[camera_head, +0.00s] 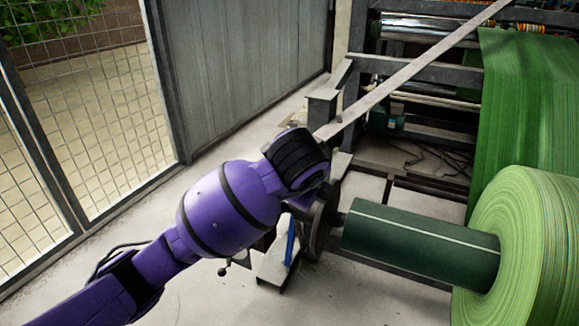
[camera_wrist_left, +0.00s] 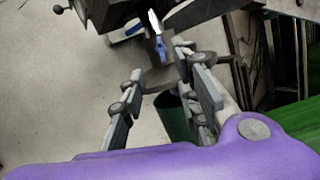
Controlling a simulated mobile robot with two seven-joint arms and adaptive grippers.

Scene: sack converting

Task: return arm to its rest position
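My left arm (camera_head: 225,215) comes in from the lower left and reaches to the roll stand. Its purple links end in a black wrist joint (camera_head: 297,160). My left gripper is hidden behind the wrist in the head view. In the left wrist view the left gripper (camera_wrist_left: 158,72) has its two grey fingers spread apart with nothing between them. A blue handle (camera_wrist_left: 161,48) on the machine lies beyond the fingertips, apparently not touched. My right arm and gripper are not in view.
A large green roll (camera_head: 525,240) on a dark green core (camera_head: 420,243) stands at right. A slanted metal bar (camera_head: 410,72) rises behind the wrist. A mesh fence (camera_head: 95,120) and a grey panel (camera_head: 240,65) stand at the back left. Pale floor (camera_head: 130,225) is clear beside the arm.

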